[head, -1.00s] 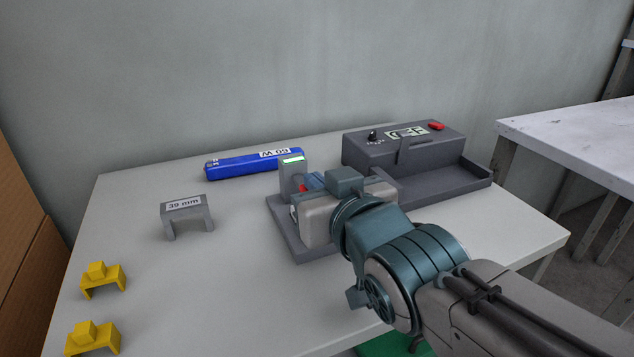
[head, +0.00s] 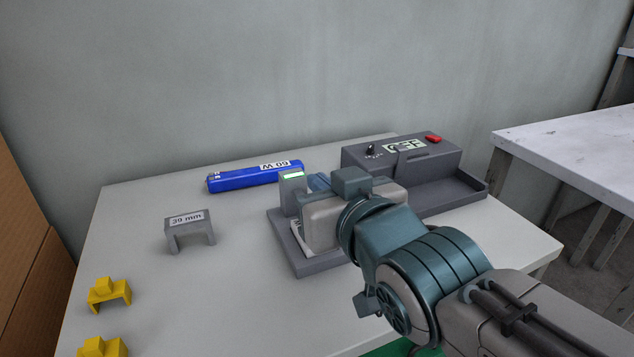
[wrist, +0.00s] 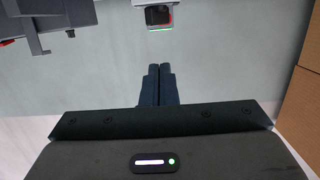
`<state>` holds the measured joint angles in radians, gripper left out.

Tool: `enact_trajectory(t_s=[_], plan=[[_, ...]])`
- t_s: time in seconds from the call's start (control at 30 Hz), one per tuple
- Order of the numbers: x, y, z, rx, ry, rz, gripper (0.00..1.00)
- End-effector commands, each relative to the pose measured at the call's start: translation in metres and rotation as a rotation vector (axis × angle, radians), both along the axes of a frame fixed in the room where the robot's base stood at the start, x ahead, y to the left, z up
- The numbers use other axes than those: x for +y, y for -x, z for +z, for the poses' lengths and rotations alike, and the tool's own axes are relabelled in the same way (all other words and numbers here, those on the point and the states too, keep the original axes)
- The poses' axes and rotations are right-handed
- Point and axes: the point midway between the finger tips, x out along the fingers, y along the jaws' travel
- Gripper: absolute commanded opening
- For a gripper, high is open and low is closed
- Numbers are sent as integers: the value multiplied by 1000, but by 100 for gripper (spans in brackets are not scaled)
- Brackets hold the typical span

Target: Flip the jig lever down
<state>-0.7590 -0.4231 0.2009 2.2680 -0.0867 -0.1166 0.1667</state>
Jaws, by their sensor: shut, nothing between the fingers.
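The jig has a grey base (head: 320,266) and an upright post (head: 289,199) with a green-lit strip on top. In the head view my wrist and gripper body cover much of the jig, and I cannot make out its lever there. My gripper (head: 317,182) is just right of the post top, with only a bit of its blue fingers showing. In the wrist view the gripper (wrist: 157,68) is shut and empty. The jig post (wrist: 158,16), with a red part and green edge, is at the top, apart from the fingertips in the picture.
A grey control box (head: 400,162) with a red button, knob and tray stands behind right. A blue cylinder (head: 250,176) lies at the back. A grey 39 mm gauge (head: 188,232) and yellow blocks (head: 109,294) are at left.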

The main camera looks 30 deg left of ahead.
Motion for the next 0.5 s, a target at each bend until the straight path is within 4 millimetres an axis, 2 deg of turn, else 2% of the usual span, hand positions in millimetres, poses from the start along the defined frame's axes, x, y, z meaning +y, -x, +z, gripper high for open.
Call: enact_trajectory(t_s=[0.03,0.2,0.5], plan=[[-8,7,-7,-3,-3,2,0],[-30,23,-17,-3,-4,2,0],[-57,42,-27,-1,-4,1,0]])
